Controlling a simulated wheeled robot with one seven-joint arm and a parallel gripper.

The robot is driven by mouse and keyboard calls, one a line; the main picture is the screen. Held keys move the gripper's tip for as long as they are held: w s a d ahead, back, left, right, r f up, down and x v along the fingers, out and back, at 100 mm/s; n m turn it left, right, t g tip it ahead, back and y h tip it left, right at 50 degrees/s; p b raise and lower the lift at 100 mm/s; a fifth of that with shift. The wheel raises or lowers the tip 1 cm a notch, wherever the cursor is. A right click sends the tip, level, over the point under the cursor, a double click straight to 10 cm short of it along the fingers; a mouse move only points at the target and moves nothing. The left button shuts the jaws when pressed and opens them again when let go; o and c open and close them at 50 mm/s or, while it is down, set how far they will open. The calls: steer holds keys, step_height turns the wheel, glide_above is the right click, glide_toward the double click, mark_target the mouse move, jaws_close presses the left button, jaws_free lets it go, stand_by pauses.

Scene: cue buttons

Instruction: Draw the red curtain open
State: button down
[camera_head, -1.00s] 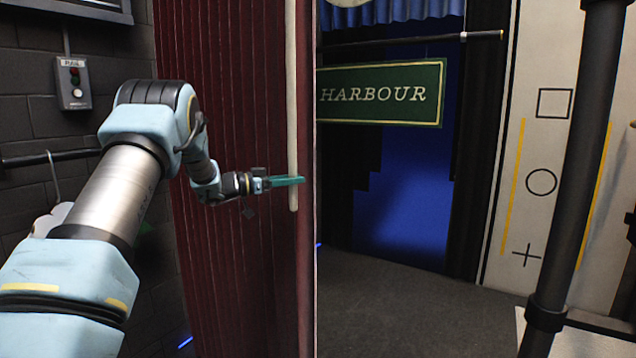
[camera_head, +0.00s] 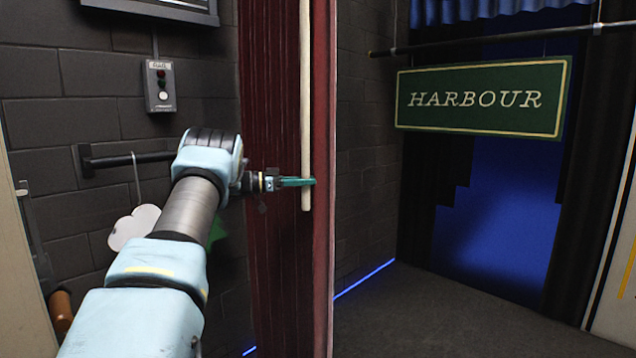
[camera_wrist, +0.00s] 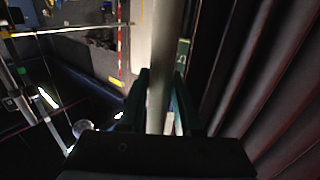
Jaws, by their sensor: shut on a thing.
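The dark red curtain (camera_head: 277,275) hangs in folds left of centre in the head view, gathered into a narrow strip. It fills the right side of the wrist view (camera_wrist: 276,85). A pale upright rod (camera_head: 306,90) hangs along its right edge. My gripper (camera_head: 310,182) is shut on the rod near its lower end, with the green fingers on either side of it. In the wrist view the rod (camera_wrist: 163,65) runs between the two fingers. The curtain's lower end is out of the head view.
A green HARBOUR sign (camera_head: 482,98) hangs from a dark bar at the right, before a blue backdrop (camera_head: 500,220). A button box (camera_head: 160,86) is on the brick wall at left. A white cloud cutout (camera_head: 133,227) hangs beside my arm. Dark floor (camera_head: 420,305) lies clear right of the curtain.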

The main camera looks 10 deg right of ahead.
steer(key=shift+w+a, duration=0.45)
steer(key=shift+w, duration=0.3)
steer(key=shift+w+a, duration=0.45)
steer(key=shift+w, duration=0.25)
steer(key=c, duration=0.6)
jaws_free()
steer(key=shift+a, duration=0.1)
steer(key=a+b, duration=0.3)
steer(key=a, duration=0.7)
steer(key=shift+a, duration=0.3)
steer(key=shift+w, duration=0.15)
